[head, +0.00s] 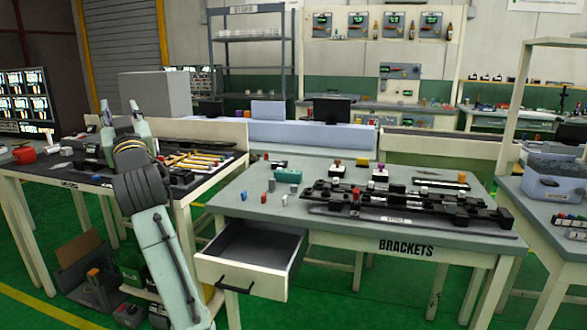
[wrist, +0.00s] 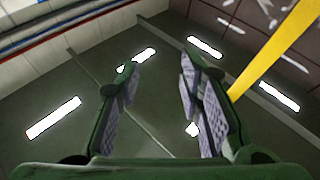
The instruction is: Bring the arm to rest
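My gripper (wrist: 159,66) points up at the ceiling in the wrist view. Its two green fingers with grey pads stand apart, with nothing between them. In the head view my pale green arm rises from the bottom, left of the middle, and the gripper (head: 119,104) stands upright at its top, in front of the left table (head: 199,186). No held object shows in either view.
The brackets table (head: 240,208) stands to the right, carrying dark rails and small coloured parts. Its drawer (head: 246,269) is pulled open, close to my arm. Tools and a monitor (head: 24,92) stand on the left table. A blue-grey bin (head: 552,184) is at the right.

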